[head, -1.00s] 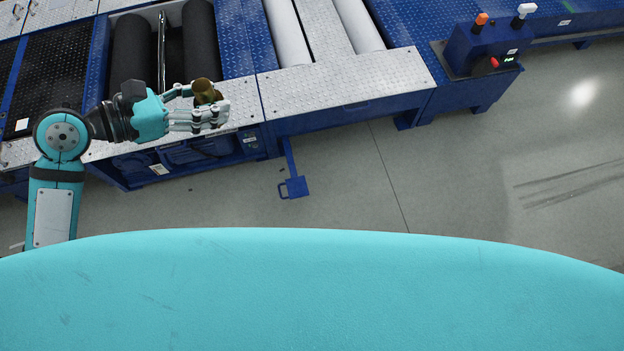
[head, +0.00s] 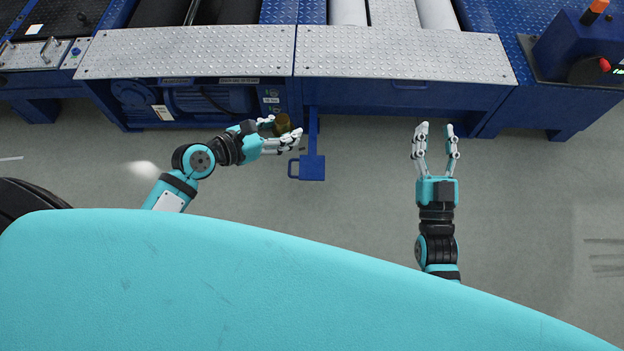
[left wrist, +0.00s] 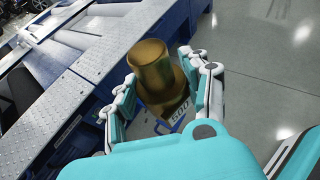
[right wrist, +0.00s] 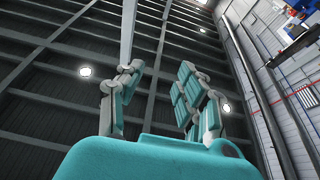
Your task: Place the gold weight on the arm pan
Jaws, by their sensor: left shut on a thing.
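The gold weight (head: 283,122), a stepped cylinder, is held between the fingers of my left gripper (head: 285,127). It shows upright and large in the left wrist view (left wrist: 152,68), with a finger on each side. The arm pan (head: 312,168) is a small blue square plate with a loop handle, on a blue arm (head: 313,125) that sticks out from the tester's front. My left gripper and the weight are just left of this arm, up and left of the pan in the head view. My right gripper (head: 436,128) is open and empty, well right of the pan.
The roller tester (head: 400,55), with silver tread plates and blue frame, runs across the top of the head view. A control box (head: 575,50) with a red button stands at the right. The grey floor between my grippers is clear apart from the pan.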

